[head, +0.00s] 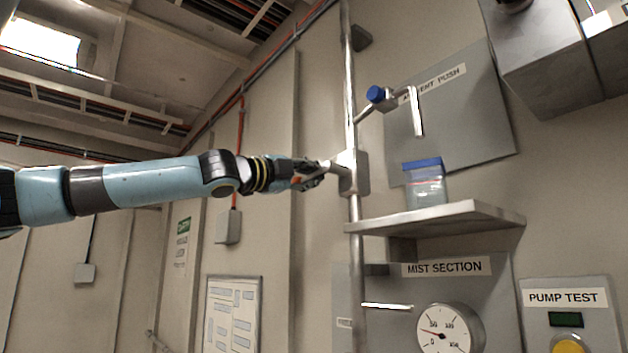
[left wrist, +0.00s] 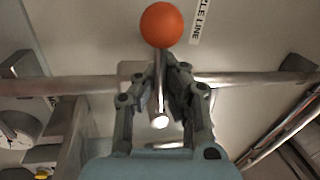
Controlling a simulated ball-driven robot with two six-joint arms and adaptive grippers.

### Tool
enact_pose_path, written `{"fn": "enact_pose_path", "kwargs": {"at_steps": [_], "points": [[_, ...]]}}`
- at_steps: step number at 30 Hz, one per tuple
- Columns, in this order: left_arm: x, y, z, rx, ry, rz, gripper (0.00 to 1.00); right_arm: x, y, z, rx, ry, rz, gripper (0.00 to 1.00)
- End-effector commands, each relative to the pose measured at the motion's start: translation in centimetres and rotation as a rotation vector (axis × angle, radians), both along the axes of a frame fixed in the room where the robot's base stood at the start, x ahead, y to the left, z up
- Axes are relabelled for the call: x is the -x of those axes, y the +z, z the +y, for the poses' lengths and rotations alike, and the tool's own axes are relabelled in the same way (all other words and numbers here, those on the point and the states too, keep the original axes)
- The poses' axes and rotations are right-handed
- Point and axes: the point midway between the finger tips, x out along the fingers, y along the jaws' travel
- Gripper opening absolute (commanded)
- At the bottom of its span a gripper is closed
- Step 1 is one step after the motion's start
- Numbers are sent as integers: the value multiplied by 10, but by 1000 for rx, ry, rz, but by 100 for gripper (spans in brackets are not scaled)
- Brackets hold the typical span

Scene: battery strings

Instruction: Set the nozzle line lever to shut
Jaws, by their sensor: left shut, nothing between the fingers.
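The nozzle line lever shows in the left wrist view as a metal rod with an orange ball knob (left wrist: 162,24) at its end. It points across the pipe (left wrist: 245,79), toward the top of that picture. A label ending in "LE LINE" (left wrist: 201,20) is beside the knob. In the head view the valve body (head: 354,172) sits on the upright pipe, and a bit of orange shows at my gripper. My left gripper (head: 318,171) is at the valve body, shut and empty. Its fingertips (left wrist: 170,65) overlap the rod in the wrist view; I cannot tell whether they touch it. My right gripper is out of view.
A shelf (head: 450,218) with a blue-lidded container (head: 425,183) juts out right of the pipe. Above it a bent metal handle with a blue knob (head: 376,94) sticks out. A gauge (head: 450,331) and a pump test panel (head: 567,312) are lower right.

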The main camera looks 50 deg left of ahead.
Motion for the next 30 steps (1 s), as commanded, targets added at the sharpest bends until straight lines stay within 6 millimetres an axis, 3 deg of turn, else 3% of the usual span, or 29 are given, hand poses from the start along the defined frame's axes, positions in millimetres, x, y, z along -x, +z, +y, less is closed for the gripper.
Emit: {"fn": "enact_pose_path", "kwargs": {"at_steps": [22,30], "points": [[0,3,-1,-85,-2,-5,0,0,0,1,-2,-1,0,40],[0,3,-1,-82,-1,-6,33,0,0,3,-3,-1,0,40]]}}
